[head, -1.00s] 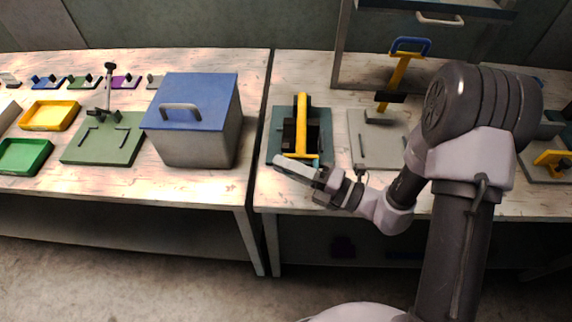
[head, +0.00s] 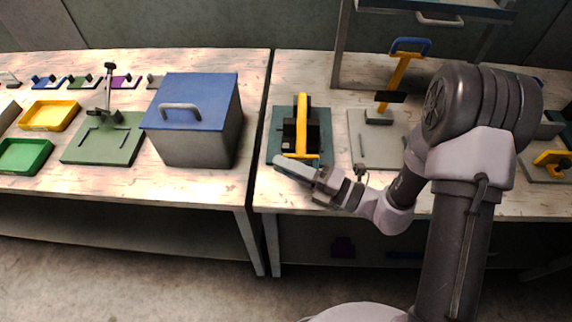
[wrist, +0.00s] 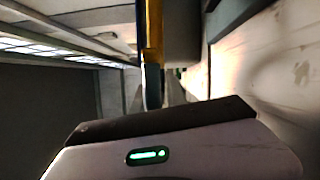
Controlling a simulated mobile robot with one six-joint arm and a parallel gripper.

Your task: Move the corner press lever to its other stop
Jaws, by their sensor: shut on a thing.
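The press with the yellow lever (head: 302,128) stands on a teal base plate (head: 276,138) near the left end of the right-hand table. The lever runs toward the table's front edge and looks low, close to level. My gripper (head: 298,168) is at the lever's front end and shut on it. The grip itself is partly hidden by my gripper in the head view. In the wrist view the yellow lever (wrist: 153,35) with a dark blue edge runs down the middle to my gripper; the fingertips are not clear there.
A second press with a raised yellow lever and blue handle (head: 402,65) stands to the right on a grey plate (head: 378,152). Another yellow lever (head: 551,160) is at the far right. A blue-lidded box (head: 196,120) stands left, across the gap between tables.

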